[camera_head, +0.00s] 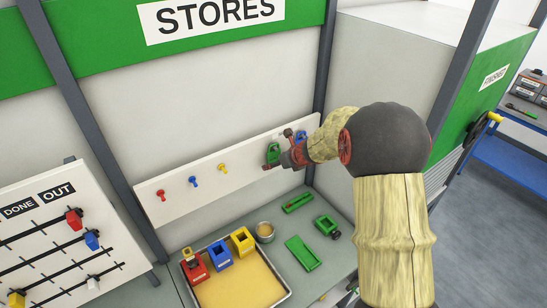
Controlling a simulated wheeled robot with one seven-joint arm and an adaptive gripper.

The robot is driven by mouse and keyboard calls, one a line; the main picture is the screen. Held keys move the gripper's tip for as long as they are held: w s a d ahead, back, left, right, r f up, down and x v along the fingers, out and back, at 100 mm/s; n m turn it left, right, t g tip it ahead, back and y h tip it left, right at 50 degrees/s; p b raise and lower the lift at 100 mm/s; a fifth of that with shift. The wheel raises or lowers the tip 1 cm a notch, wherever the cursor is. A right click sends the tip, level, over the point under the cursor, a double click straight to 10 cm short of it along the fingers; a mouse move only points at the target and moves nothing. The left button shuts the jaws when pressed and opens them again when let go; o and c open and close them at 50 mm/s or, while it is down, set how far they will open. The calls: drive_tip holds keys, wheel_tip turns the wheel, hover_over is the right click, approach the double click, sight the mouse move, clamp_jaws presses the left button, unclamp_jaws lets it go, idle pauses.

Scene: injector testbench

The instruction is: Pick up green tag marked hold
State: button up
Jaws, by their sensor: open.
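A green tag (273,153) hangs on the white peg rail on the back wall, and its marking is too small to read. My gripper (279,151) is at the rail, its jaws open around or beside this tag; I cannot tell which. My arm covers the right end of the rail.
The white rail (246,155) carries red, blue and yellow pegs (192,181) to the left. A DONE/OUT board (60,230) stands left.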

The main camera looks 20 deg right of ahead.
drive_tip(key=shift+c, duration=1.1)
drive_tip(key=c, duration=0.7)
drive_tip(key=shift+c, duration=0.9)
drive_tip(key=shift+r, duration=0.1)
drive_tip(key=s+d+b, duration=0.3)
drive_tip(key=s, duration=1.4)
drive_tip(key=shift+s+d+r, duration=0.2)
drive_tip(key=shift+s+r, duration=0.15)
